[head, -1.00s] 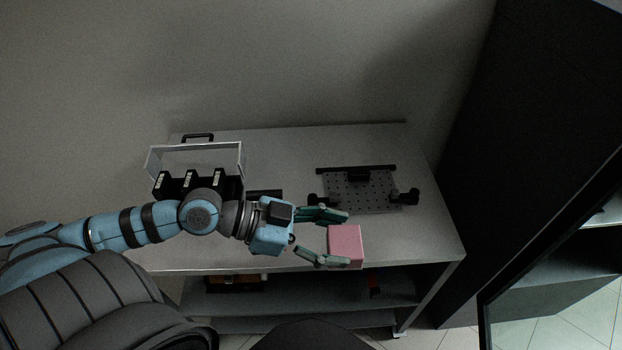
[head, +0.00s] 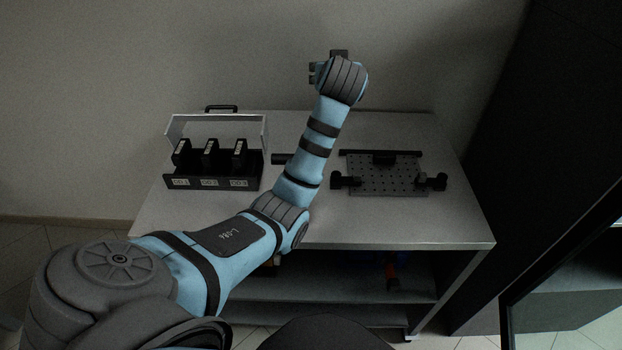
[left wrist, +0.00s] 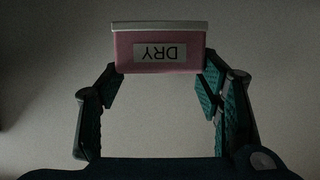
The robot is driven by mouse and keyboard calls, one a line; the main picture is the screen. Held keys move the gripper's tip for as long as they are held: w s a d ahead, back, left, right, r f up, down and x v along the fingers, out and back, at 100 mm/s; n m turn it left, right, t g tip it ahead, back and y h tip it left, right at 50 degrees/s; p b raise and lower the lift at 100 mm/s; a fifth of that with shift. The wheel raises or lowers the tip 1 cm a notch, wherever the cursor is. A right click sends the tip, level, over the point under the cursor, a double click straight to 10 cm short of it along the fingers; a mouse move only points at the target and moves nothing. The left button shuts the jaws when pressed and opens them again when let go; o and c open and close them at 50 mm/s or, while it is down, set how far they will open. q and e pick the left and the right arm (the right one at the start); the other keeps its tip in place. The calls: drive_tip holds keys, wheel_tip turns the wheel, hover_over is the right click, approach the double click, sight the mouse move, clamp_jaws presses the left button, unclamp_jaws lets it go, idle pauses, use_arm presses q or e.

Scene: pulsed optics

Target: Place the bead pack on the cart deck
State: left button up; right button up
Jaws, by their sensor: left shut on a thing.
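The bead pack (left wrist: 185,40) is a pink box with a pale lid and an upside-down "DRY" label in the left wrist view. My left gripper (left wrist: 160,72) is shut on it, with green-padded fingers at its two sides. In the head view my left arm reaches up past the bench's back edge, against the wall. A grey bench (head: 310,228) with shelves below stands under the arm. I cannot tell whether its top is the cart deck. My right gripper is not in view.
A black rack (head: 212,178) with several upright modules and a clear guard stands at the bench's left. A perforated plate (head: 385,178) with black fittings lies at its right. A dark cabinet (head: 520,130) stands at the right. The bench's front right is clear.

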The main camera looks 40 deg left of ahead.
use_arm(q)
drive_tip(key=s+a+f+n+g+y, duration=0.3)
drive_tip(key=s+a+n+g, duration=0.1)
drive_tip(key=shift+n+y, duration=0.3)
drive_tip(key=f+b, duration=0.1)
drive_tip(key=f, duration=0.5)
drive_tip(key=f+b, duration=0.2)
drive_tip(key=f, duration=0.4)
drive_tip(key=f+b, duration=0.1)
drive_tip(key=f, duration=0.5)
drive_tip(key=shift+s+f+b, duration=0.25)
drive_tip(key=shift+f+b, duration=0.05)
drive_tip(key=shift+f, duration=0.1)
drive_tip(key=o, duration=1.2)
drive_tip(key=shift+r, duration=0.1)
drive_tip(key=p+v, duration=0.2)
drive_tip(key=v, duration=1)
drive_tip(key=shift+r, duration=0.1)
